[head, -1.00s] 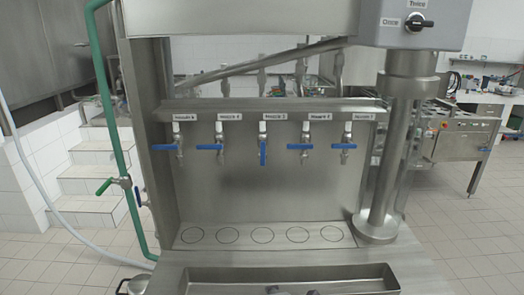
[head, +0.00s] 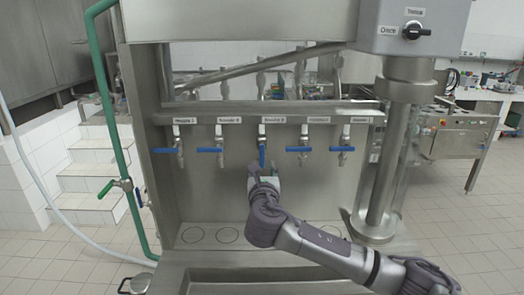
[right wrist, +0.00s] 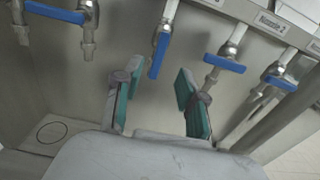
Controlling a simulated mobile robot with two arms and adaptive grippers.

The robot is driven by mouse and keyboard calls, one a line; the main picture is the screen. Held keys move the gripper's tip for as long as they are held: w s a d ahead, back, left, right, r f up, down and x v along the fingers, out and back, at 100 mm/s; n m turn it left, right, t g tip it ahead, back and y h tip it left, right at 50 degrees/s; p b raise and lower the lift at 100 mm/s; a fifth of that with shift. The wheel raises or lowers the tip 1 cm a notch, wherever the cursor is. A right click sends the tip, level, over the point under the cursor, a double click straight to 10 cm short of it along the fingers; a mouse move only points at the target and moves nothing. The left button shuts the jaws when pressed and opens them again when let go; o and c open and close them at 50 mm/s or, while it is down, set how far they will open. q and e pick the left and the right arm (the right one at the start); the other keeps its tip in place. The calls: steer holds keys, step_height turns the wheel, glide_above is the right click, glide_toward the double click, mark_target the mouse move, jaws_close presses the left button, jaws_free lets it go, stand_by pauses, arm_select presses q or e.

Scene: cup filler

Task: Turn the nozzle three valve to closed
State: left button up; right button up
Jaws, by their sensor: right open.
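The nozzle three valve is the middle tap in the row, and its blue handle (head: 262,156) points straight down. It also shows in the right wrist view (right wrist: 160,55), just beyond the fingertips and roughly between them. My right gripper (head: 263,172) is just below and in front of this handle in the head view. In the right wrist view the right gripper (right wrist: 160,78) has its teal-padded fingers spread with nothing between the pads. I cannot tell whether a finger touches the handle. My left gripper is not in view.
The neighbouring valves have sideways blue handles, on the left (head: 209,150) and on the right (head: 299,149). A steel column (head: 381,165) stands right of the panel. A green pipe (head: 106,100) runs down the left side. Circles mark the shelf (head: 210,244) below.

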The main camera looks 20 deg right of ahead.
mark_target(262, 155)
steer(key=p+x, duration=0.2)
steer(key=x, duration=0.5)
steer(key=shift+w, duration=0.15)
steer(key=shift+x, duration=0.75)
steer(key=shift+f, duration=0.1)
jaws_close()
